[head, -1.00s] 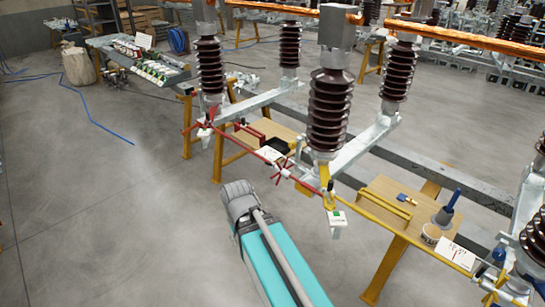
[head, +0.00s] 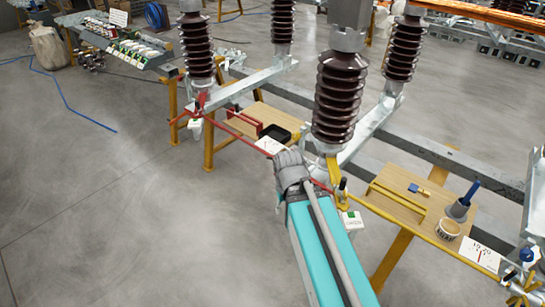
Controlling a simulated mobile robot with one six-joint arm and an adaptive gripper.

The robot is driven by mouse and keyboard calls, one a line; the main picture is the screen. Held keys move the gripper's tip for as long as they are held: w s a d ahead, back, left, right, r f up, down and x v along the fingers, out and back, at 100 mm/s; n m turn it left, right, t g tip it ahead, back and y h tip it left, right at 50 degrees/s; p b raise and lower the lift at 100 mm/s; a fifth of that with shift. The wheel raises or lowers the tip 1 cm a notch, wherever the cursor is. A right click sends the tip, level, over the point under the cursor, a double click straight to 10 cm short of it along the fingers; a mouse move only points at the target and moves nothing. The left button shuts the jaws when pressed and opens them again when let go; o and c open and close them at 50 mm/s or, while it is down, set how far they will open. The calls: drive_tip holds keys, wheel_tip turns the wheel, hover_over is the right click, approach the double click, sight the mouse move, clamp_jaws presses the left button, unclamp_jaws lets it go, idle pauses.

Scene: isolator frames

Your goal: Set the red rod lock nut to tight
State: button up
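The red rod (head: 240,137) runs from the left insulator post down to the right, passes behind my arm and shows briefly again at the base of the middle post. The lock nut on its middle stretch is hidden behind the grey end of my arm, so I cannot see its setting. A red, star-shaped fitting (head: 200,102) shows at the rod's left end. My gripper is hidden behind my own wrist, near the rod's middle. Whether it touches anything is not visible.
A white card (head: 268,145) stands beside the rod. A wooden shelf with a black tray (head: 275,133) lies behind. A yellow rod (head: 410,223) continues right, past a table with a blue-handled tool (head: 464,203) and a tub (head: 449,229).

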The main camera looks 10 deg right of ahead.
drive_tip(key=shift+a, duration=0.1)
drive_tip(key=m+t+h+b, duration=0.9)
drive_tip(key=m+h+b, duration=0.6)
drive_tip(key=b, duration=0.9)
approach(270, 158)
drive_tip(key=a+f+n, duration=0.1)
drive_tip(key=a, duration=0.2)
drive_tip(key=shift+s+a+h, duration=0.1)
drive_tip(key=shift+s+h, duration=0.25)
drive_tip(key=shift+h, duration=0.05)
drive_tip(key=shift+w+f, duration=0.1)
drive_tip(key=x, duration=1.3)
drive_tip(key=shift+d+f, duration=0.15)
drive_tip(key=shift+d, duration=0.25)
